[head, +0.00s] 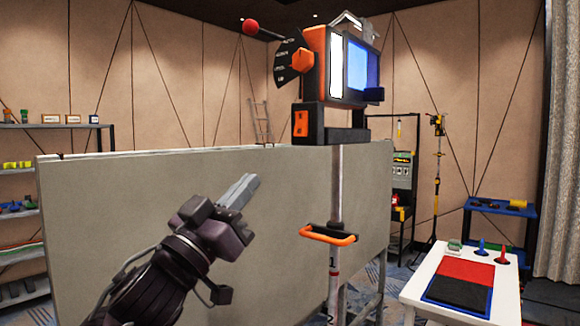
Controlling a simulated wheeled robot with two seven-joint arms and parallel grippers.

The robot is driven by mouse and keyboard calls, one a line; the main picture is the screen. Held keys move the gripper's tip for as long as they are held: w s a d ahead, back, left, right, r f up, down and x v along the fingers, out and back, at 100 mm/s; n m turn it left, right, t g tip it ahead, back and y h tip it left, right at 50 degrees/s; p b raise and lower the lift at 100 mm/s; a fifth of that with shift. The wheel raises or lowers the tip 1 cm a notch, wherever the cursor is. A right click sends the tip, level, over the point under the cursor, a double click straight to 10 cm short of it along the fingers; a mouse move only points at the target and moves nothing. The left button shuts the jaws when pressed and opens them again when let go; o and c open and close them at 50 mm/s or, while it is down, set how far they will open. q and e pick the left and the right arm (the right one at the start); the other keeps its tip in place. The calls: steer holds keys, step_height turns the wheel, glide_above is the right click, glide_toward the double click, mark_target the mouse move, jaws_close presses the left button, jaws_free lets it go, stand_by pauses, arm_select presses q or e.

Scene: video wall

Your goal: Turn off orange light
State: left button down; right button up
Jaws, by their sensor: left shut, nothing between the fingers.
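An orange and black light (319,62) stands on a pole at the upper middle of the head view. Its narrow side strip glows white and its front panel (362,66) glows blue. A black dial plate with an orange knob (302,60) sits on its left side, with a red ball lever (250,27) reaching up and left. An orange rocker switch (301,123) is on the black base below. My left gripper (240,190) is shut and empty, below and left of the light, apart from it. My right gripper is not in view.
A wide grey panel (130,230) stands behind my left gripper. An orange handle (328,234) sticks out from the pole. A white table (420,285) with a red and black mat is at the lower right. Shelves (15,172) stand at the left.

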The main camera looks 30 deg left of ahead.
arm_select(q)
steer(key=shift+s+d+r+m+t+h, duration=0.2)
steer(key=shift+s+r+h, duration=0.15)
steer(key=shift+s+r, duration=0.2)
steer(key=shift+s+d+r+m+t+h, duration=0.1)
steer(key=shift+s+d+r+m+h, duration=0.1)
steer(key=shift+s+r+h, duration=0.25)
steer(key=shift+w+a, duration=0.1)
steer(key=p, duration=0.6)
glide_toward(302, 124)
step_height(302, 124, up, 4)
steer(key=w, duration=0.3)
steer(key=shift+w+d+y+p, duration=0.2)
steer(key=shift+w+y+p, duration=0.1)
steer(key=shift+p, duration=0.1)
steer(key=shift+w+f, duration=0.2)
steer(key=shift+w, duration=0.3)
